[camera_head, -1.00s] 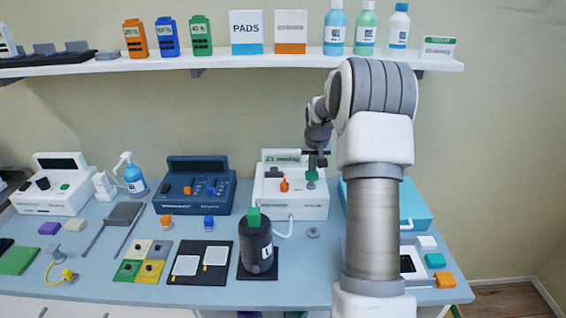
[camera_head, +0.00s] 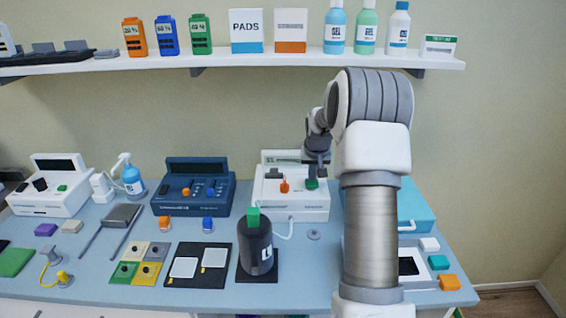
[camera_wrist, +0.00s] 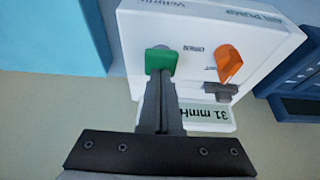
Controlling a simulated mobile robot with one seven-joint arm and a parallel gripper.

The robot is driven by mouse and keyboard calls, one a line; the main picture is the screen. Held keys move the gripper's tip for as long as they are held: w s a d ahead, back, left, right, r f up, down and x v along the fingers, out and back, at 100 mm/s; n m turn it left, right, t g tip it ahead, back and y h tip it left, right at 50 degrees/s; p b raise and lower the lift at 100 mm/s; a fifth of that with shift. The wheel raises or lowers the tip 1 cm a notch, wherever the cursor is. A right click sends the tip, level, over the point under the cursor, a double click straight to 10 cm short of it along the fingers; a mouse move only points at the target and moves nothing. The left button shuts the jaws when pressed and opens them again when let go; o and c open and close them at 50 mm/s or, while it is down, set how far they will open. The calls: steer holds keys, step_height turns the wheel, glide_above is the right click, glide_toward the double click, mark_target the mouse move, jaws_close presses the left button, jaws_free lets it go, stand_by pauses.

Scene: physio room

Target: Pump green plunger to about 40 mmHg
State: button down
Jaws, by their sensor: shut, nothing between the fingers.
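The green plunger (camera_head: 312,184) stands on the right of the white pump unit (camera_head: 290,207); it also shows in the wrist view (camera_wrist: 160,62). My gripper (camera_wrist: 160,80) is shut and empty, its fingertips at the plunger's top and seemingly touching it. The unit's display (camera_wrist: 208,114) reads 31 mmHg in the wrist view, partly covered by my fingers. An orange knob (camera_wrist: 229,64) sits beside the plunger on the same face. A hose (camera_head: 284,231) runs from the unit towards a black cylinder (camera_head: 257,247) topped by a green block.
A dark blue device (camera_head: 192,200) stands left of the pump unit, and a teal box (camera_head: 414,207) stands to its right. A shelf (camera_head: 250,61) with bottles and boxes spans the wall above. Pads and small blocks lie along the table front.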

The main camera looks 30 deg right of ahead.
steer(key=shift+r+p, duration=1.2)
steer(key=shift+r, duration=0.85)
steer(key=shift+f+b, duration=1.5)
steer(key=shift+f, duration=0.65)
steer(key=shift+r+p, duration=1.3)
steer(key=shift+r, duration=0.85)
steer(key=shift+r, duration=0.1)
step_height(320, 180, up, 5)
steer(key=p, duration=0.3)
